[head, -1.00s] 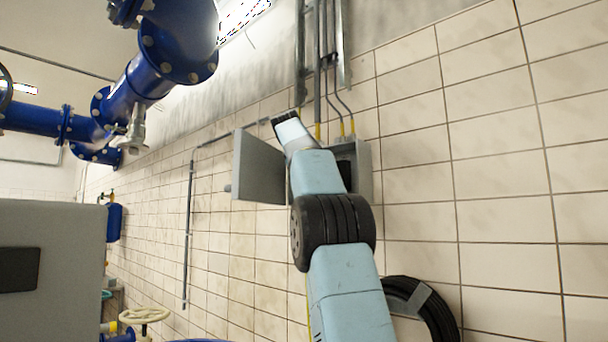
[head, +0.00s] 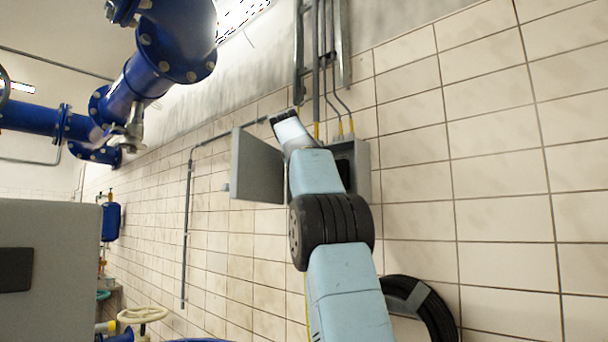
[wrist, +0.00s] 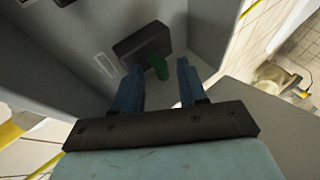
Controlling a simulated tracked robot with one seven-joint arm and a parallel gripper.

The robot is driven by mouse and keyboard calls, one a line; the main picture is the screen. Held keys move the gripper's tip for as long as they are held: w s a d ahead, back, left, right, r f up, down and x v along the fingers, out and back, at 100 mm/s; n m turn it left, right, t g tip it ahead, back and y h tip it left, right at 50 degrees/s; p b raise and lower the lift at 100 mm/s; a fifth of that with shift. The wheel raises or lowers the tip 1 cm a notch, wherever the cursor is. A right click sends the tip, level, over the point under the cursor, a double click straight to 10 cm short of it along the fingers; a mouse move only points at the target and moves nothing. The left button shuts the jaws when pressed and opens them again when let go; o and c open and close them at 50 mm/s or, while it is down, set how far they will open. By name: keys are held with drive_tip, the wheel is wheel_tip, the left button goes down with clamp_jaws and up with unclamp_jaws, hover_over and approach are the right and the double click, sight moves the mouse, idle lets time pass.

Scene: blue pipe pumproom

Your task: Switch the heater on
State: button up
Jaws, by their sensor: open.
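A grey wall box (head: 364,172) hangs on the tiled wall in the head view, its door (head: 257,167) swung open to the left. My arm covers much of the box's inside there, and my gripper is hidden behind it. In the wrist view my gripper (wrist: 158,80) is open inside or just before the box, its two blue fingers apart. A green switch handle (wrist: 157,66) on a dark block (wrist: 141,45) shows beyond the fingertips, between them in the picture and nearer the left finger. I cannot tell whether a finger touches it. A light label (wrist: 105,64) is left of the block.
Conduits (head: 330,70) run down the wall into the box top. A coiled black hose (head: 432,315) hangs below right. Large blue pipes (head: 130,85) are at upper left, and a grey cabinet (head: 50,250) stands at left. The box's side walls and open door bound the gripper closely.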

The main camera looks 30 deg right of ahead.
drive_tip(key=v, duration=1.3)
drive_tip(key=shift+s+a, duration=0.15)
wheel_tip(320, 180, down, 8)
drive_tip(key=a+n+t+h, duration=0.2)
drive_tip(key=t+h, duration=0.1)
drive_tip(key=h, duration=0.2)
drive_tip(key=x, duration=1.3)
drive_tip(key=shift+t, duration=0.3)
drive_tip(key=shift+r, duration=0.1)
clamp_jaws()
